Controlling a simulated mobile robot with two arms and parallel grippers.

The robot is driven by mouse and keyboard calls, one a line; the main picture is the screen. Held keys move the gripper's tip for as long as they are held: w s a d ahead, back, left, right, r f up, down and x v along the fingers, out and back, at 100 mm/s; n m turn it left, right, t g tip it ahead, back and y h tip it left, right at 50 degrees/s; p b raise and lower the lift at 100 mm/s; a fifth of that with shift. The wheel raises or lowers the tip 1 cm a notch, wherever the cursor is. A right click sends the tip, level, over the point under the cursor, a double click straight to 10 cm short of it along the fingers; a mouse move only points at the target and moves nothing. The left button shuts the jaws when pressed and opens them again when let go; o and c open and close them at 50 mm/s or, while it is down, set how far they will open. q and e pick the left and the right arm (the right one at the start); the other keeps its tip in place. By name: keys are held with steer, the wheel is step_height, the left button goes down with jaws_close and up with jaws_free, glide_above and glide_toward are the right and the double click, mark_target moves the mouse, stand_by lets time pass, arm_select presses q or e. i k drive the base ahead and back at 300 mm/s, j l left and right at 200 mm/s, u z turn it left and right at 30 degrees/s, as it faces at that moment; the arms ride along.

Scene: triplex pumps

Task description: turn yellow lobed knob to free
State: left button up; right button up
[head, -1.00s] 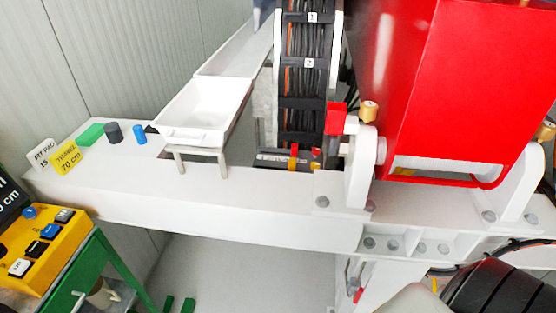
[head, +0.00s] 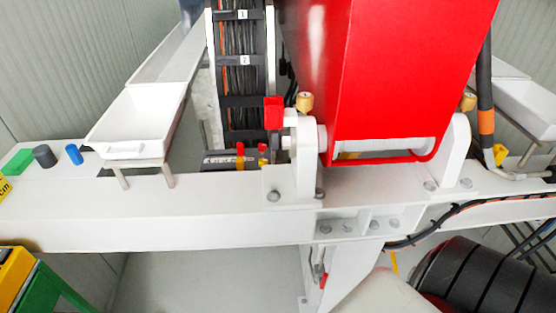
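A small yellow piece (head: 500,154) shows at the right, beside a dark hose with an orange band. It may be the yellow lobed knob, but it is too small to make out lobes or its setting. Two brass-yellow round knobs stand on the white brackets of the red housing, one at its left (head: 305,102) and one at its right (head: 467,102). Neither of my grippers is in view.
A white beam (head: 150,215) crosses the view. The red housing (head: 400,70) fills the upper middle. White trays stand left (head: 140,115) and right (head: 528,105). A black ribbed cylinder (head: 480,285) lies at lower right, and a yellow control box (head: 14,270) at lower left.

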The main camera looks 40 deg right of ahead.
mark_target(262, 161)
steer(key=z, duration=1.1)
steer(key=k+j+z, duration=0.5)
steer(key=z, duration=0.2)
steer(key=k+j+z, duration=0.1)
steer(key=k+z, duration=0.3)
steer(key=i, duration=0.05)
